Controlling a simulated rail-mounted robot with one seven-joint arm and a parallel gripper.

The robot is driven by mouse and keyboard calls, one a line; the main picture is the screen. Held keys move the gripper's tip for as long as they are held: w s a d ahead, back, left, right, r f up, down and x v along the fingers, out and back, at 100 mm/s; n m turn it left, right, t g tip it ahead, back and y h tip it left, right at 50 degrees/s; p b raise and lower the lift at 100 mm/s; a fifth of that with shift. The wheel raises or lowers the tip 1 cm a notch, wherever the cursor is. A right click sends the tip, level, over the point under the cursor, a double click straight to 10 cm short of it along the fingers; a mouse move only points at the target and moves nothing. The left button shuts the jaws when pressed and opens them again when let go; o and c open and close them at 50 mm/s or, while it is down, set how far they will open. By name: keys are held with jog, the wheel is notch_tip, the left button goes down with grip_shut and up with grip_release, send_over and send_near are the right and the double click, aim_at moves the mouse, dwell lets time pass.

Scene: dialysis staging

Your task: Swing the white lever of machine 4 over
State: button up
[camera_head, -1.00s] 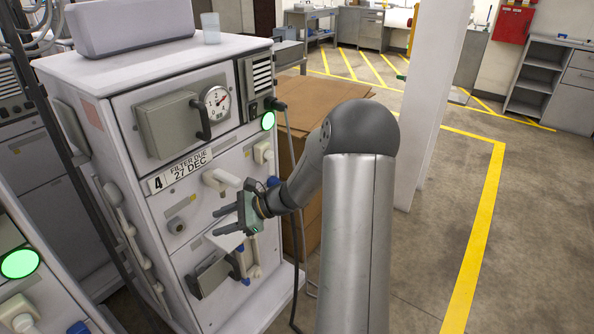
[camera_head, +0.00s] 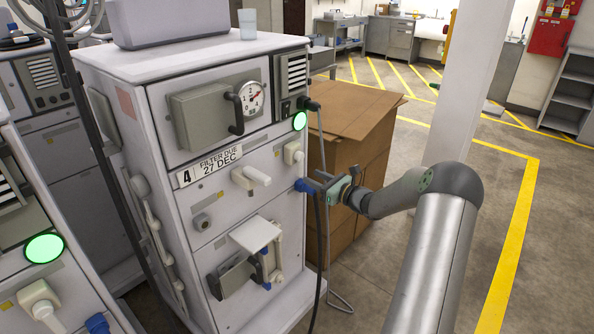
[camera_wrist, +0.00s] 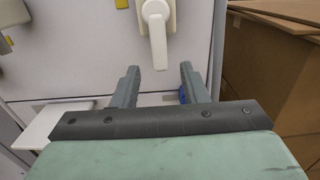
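Machine 4 (camera_head: 232,110) is a white cabinet with a "4 FILTER DUE 27 DEC" label. A white lever on a square base (camera_head: 293,153) sits near its right front edge; in the wrist view this lever (camera_wrist: 158,38) hangs down. Another white handle (camera_head: 255,176) on the machine's middle front points to the right. My gripper (camera_head: 318,181) is at the machine's right front edge, below the right lever. In the wrist view my gripper (camera_wrist: 159,80) is open and empty, its fingers apart below the lever's tip, not around it.
A blue fitting (camera_head: 304,186) is close by the fingers. A white shelf (camera_head: 255,233) juts out lower on the front. A dark cable (camera_head: 319,240) hangs down the right side. A cardboard box (camera_head: 352,145) stands right of the machine.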

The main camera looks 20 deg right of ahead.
aim_at(303, 172)
jog(key=x, duration=0.8)
jog(key=shift+w, duration=0.2)
grip_shut()
